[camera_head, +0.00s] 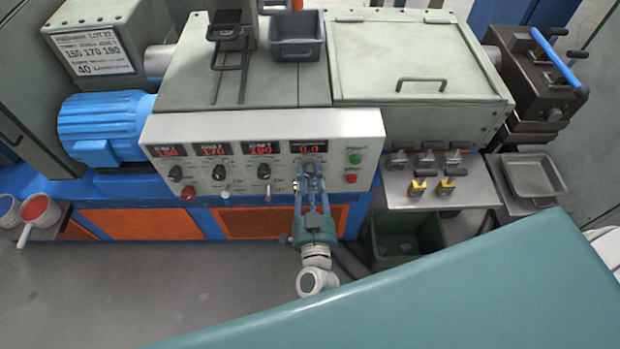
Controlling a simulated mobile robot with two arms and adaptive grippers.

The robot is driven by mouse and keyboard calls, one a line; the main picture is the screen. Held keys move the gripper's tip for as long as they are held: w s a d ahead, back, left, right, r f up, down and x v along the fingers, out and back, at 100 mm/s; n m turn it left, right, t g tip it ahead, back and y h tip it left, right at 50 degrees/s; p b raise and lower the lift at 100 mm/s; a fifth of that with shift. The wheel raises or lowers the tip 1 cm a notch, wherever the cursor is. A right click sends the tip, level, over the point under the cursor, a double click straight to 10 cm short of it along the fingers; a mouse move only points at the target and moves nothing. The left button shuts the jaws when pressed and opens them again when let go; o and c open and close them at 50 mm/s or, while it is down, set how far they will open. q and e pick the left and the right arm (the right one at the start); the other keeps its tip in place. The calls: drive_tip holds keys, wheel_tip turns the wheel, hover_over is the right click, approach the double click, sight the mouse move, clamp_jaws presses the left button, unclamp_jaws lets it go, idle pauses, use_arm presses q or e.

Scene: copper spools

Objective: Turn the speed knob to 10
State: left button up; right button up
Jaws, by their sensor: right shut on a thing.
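The control panel (330,130) faces me with a row of red displays reading about 150, 170, 190 and, on the right, 0.0 (309,148). A black knob sits under each of the three left displays. The speed knob (309,167) appears to be the one under the 0.0 display. It is mostly hidden by my right gripper (310,171), which reaches up from below with its fingers shut on it. The knob's pointer and scale cannot be read. My left gripper is not in view.
Green (355,158) and red (351,178) buttons lie close right of the gripper. A red knob (188,192) and toggle (268,189) sit lower on the panel. A metal shelf (440,195) with small blocks juts out at right, above a green bin (380,262).

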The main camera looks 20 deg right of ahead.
drive_tip(key=shift+m, duration=0.9)
drive_tip(key=o, duration=1.2)
drive_tip(key=shift+c, duration=0.2)
drive_tip(key=shift+s, duration=0.1)
drive_tip(key=v, duration=1.2)
drive_tip(key=shift+f, duration=0.2)
